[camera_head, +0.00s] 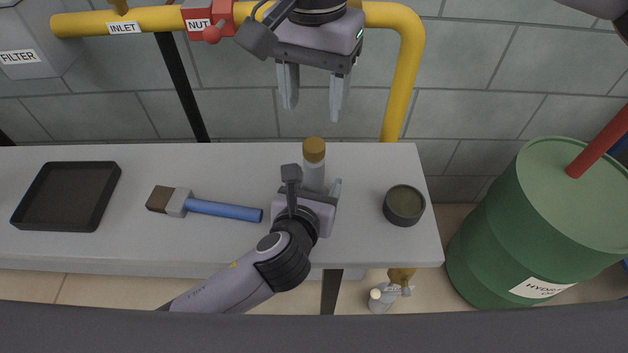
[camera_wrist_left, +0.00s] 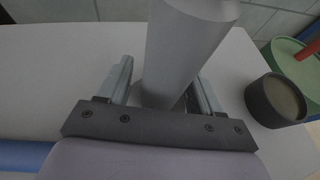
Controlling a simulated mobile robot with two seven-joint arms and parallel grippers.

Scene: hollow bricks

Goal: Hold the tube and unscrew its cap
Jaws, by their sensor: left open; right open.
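The pale grey tube (camera_head: 314,177) stands upright near the back of the bench, with its brown-gold cap (camera_head: 314,149) on top. My left gripper (camera_head: 313,187) is low at the tube, open, one finger on each side. The left wrist view shows the tube (camera_wrist_left: 187,45) between the fingers of the open left gripper (camera_wrist_left: 162,82); whether either finger touches it I cannot tell. The cap is outside that view. My right gripper (camera_head: 314,100) points down above the cap, open and empty, with a gap between its fingertips and the cap.
A dark round dish (camera_head: 404,205) stands right of the tube. A blue-handled brush (camera_head: 222,209) and a black tray (camera_head: 66,196) lie to the left. A yellow pipe (camera_head: 403,80) runs behind the bench. A green drum (camera_head: 500,245) stands beyond its right end.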

